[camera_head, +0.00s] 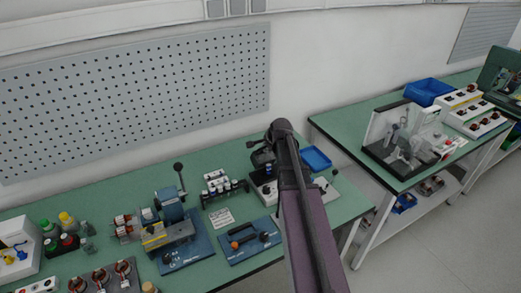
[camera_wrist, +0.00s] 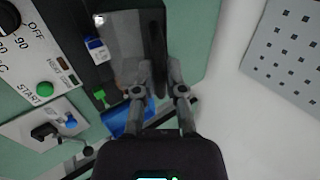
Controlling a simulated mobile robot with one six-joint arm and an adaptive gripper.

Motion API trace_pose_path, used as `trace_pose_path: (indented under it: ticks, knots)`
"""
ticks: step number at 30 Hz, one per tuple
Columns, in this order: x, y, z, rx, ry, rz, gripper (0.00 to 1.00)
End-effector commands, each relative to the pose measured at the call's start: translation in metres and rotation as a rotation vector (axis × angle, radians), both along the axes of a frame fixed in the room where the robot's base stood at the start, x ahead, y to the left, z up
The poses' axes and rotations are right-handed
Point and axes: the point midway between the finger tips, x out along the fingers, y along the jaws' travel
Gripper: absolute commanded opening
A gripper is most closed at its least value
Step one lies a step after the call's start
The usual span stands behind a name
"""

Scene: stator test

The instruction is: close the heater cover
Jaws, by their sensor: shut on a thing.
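The heater is a pale unit with a dial and a green START button (camera_wrist: 45,88) on its front panel (camera_wrist: 25,60), at the left of the wrist view. Beside it is a dark grey, shiny panel (camera_wrist: 122,45), which looks like the heater cover. My gripper (camera_wrist: 159,72) is shut on a dark upright edge at the cover's right side, between its two fingertips. In the head view, the heater's pale base (camera_head: 262,188) shows beside my arm. My arm hides much of the heater there, and the gripper's fingers cannot be made out. The cover's exact angle is unclear.
A blue bin (camera_head: 316,158) stands behind the heater on the green bench (camera_head: 345,203). A perforated panel (camera_head: 140,90) is on the wall behind.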

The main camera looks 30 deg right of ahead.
Motion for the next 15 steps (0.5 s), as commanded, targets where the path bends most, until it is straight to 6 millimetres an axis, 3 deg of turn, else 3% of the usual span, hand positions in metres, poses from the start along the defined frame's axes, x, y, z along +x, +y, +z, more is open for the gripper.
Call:
trace_pose_path:
  ticks: [7,15]
  knots:
    - [-0.024,0.0,-0.004,0.0,0.002,0.0,0.0]
    - [-0.027,-0.001,-0.005,0.0,0.002,0.0,0.0]
